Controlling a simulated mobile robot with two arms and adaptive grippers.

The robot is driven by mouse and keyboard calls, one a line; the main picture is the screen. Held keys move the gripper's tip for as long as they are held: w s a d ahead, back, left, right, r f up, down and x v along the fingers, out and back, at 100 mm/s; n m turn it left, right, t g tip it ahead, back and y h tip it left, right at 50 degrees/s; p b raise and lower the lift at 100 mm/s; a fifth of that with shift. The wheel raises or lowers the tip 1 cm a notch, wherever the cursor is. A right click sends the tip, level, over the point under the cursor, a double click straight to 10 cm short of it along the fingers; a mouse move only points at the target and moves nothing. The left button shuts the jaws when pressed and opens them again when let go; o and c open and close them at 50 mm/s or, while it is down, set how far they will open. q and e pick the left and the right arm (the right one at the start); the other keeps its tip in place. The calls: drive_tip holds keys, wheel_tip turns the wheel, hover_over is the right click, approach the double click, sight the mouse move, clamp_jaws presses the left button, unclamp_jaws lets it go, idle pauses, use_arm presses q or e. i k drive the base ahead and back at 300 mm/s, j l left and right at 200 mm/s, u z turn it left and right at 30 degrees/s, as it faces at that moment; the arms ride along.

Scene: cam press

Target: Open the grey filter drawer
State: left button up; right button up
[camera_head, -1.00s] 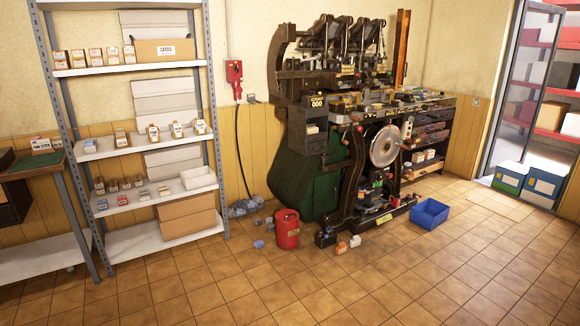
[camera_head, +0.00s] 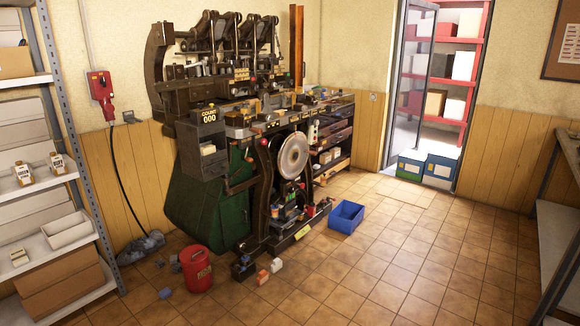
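The cam press (camera_head: 250,140) stands against the back wall, left of the middle. I cannot tell for sure that this compartment is the grey filter drawer, or how far any drawer there is pulled out. A dark drawer unit (camera_head: 335,135) is at the press's right, with several drawers, some seemingly pulled out. Neither of my grippers is in view.
Shelves (camera_head: 55,232) stand at left. The tiled floor at front right is clear.

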sight(291, 208)
drive_tip(key=i+z, duration=0.45)
drive_tip(key=i, duration=0.8)
